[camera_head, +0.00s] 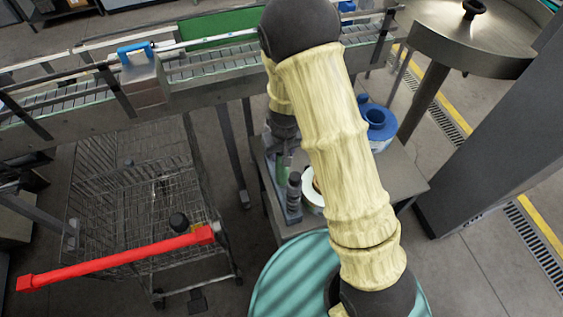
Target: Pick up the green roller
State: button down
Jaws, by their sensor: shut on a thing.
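The green roller (283,169) shows as a small green patch above the small table, left of my arm. My gripper (281,158) is small and partly hidden behind my cream-sleeved arm. It points down at the green roller and is shut on it. The picture is too small to show the finger contact, or whether the roller is clear of what lies below. A grey device with dark upright cylinders (294,190) stands right beside it on the table.
A conveyor (215,65) runs behind. A wire cart (135,190) with a red handle stands left. A teal round top (285,280) is in front.

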jog(key=shift+r, duration=0.1)
notch_tip(320, 180, up, 9)
jog(key=shift+a+r+b, duration=0.1)
jog(key=shift+r+b, duration=0.05)
jog(key=shift+b, duration=0.5)
jog(key=shift+r, duration=0.3)
